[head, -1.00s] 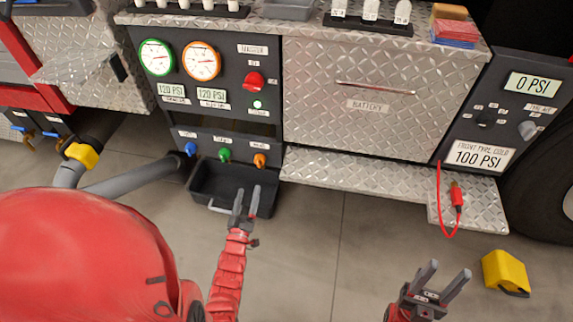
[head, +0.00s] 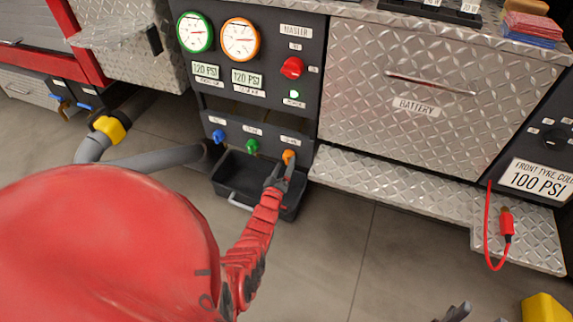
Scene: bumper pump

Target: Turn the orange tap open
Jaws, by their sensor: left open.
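The orange tap (head: 288,156) is the rightmost of three taps low on the dark pump panel, right of the green tap (head: 252,146) and the blue tap (head: 218,136). My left gripper (head: 281,172) is open just below the orange tap, its fingers pointing up at it. In this view the fingertips come close to the tap; I cannot tell whether they touch it. My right gripper (head: 457,312) shows only as finger ends at the bottom edge, so its opening is unclear.
A black tray (head: 232,186) stands on the floor under the taps, behind my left gripper. A diamond-plate step (head: 400,195) lies to the right. A red cable with a clip (head: 507,222) hangs over it. A yellow block (head: 545,308) sits at bottom right.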

